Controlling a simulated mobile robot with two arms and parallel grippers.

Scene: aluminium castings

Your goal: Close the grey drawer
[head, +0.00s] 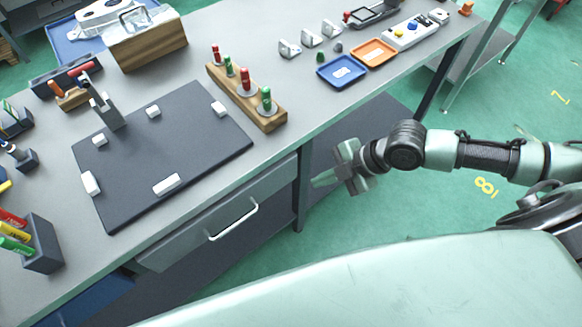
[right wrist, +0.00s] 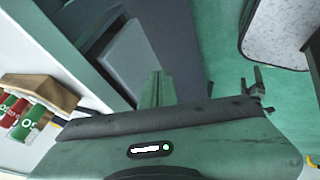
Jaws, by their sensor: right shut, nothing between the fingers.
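The grey drawer (head: 190,240) is under the front edge of the workbench in the head view, with a pale bar handle (head: 234,222) on its front. Its front face shows below the bench edge; how far it stands out is hard to tell from this angle. My right gripper (head: 322,180) is to the right of the drawer, beside the bench leg, apart from the handle. It is shut and empty. Its fingers also show in the right wrist view (right wrist: 157,88). My left gripper is not in view.
A dark mat (head: 165,150) with white blocks lies on the workbench. A wooden holder (head: 247,100) with red and green pieces stands near the front edge. A blue tray (head: 341,71) and an orange tray (head: 374,53) lie farther right. Green floor is open in front of the bench.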

